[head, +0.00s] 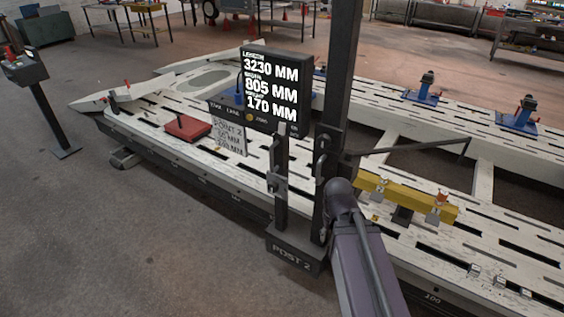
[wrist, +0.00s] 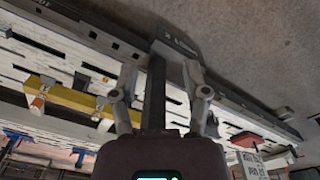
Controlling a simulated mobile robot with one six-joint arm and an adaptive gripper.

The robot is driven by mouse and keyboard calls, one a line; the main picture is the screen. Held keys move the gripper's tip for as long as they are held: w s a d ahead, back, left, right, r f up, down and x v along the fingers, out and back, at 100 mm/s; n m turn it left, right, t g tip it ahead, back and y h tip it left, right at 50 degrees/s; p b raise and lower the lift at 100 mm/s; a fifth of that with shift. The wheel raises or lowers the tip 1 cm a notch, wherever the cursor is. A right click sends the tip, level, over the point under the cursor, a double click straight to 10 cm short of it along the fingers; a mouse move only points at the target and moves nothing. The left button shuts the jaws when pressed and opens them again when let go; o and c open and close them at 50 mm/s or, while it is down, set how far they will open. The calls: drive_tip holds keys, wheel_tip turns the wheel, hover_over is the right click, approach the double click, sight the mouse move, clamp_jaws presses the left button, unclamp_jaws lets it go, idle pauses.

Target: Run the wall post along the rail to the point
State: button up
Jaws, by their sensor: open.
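The wall post (head: 340,90) is a tall dark upright column on a base block (head: 296,250) marked POST 2, at the bench's near edge. In the wrist view the post (wrist: 155,95) runs between the fingers of my gripper (wrist: 160,72). The gripper is open, one finger on each side; I cannot tell whether either touches. In the head view my arm hides most of it. A display (head: 270,85) by the post reads 3230 MM, 805 MM and 170 MM. A white card (head: 229,136) marked POINT 2 stands on the bench, left of the post; its smaller text is unclear.
The white slotted frame bench (head: 160,112) runs across the view; its dark side edge (head: 190,178) continues left past the post. A red block (head: 187,127) lies left of the card. A yellow bar (head: 405,198) with clamps sits right of the post. Bare floor (head: 120,240) lies in front.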

drive_tip(key=w+f+m+t+h+b, duration=0.2)
drive_tip(key=w+f+m+h+b, duration=0.15)
drive_tip(key=w+b, duration=0.4)
drive_tip(key=m+t+h+b, duration=0.1)
drive_tip(key=t+h+b, duration=0.3)
drive_tip(key=t+b, duration=0.9)
approach(271, 161)
drive_tip(key=s+a+t+p, duration=0.1)
drive_tip(key=s, duration=0.2)
drive_tip(key=shift+f, duration=0.3)
drive_tip(key=shift+w+d, duration=0.1)
drive_tip(key=shift+w, duration=0.05)
drive_tip(key=x, duration=1.3)
drive_tip(key=shift+w, duration=0.35)
clamp_jaws()
